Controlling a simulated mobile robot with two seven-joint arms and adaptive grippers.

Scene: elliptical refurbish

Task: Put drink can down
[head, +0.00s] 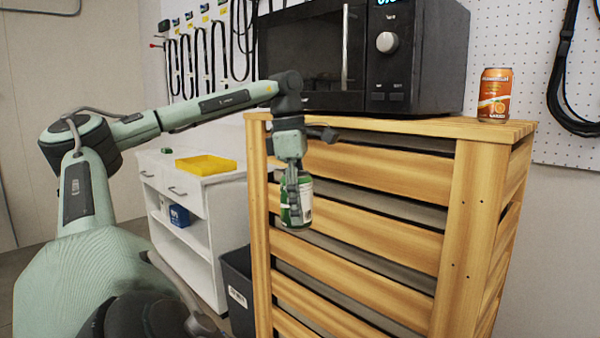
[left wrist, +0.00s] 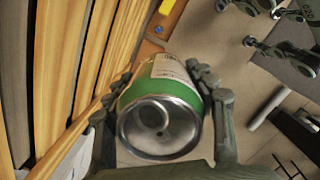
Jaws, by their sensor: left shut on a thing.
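A green drink can with a pale label (head: 304,204) hangs upright in my left gripper (head: 294,194), in front of the slatted wooden cabinet and below its top. In the left wrist view, the can (left wrist: 164,112) shows its silver lid towards the camera, with the left gripper's fingers (left wrist: 165,120) closed on both its sides. Nothing is seen under the can in the head view; it is held in the air. My right gripper is not in view.
An orange can (head: 494,95) stands on the right end of the wooden cabinet (head: 465,225), beside a black microwave (head: 340,60). A white cart (head: 205,200) with a yellow tray (head: 206,164) stands behind left. A dark bin (head: 238,285) stands below the gripper, left of the cabinet.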

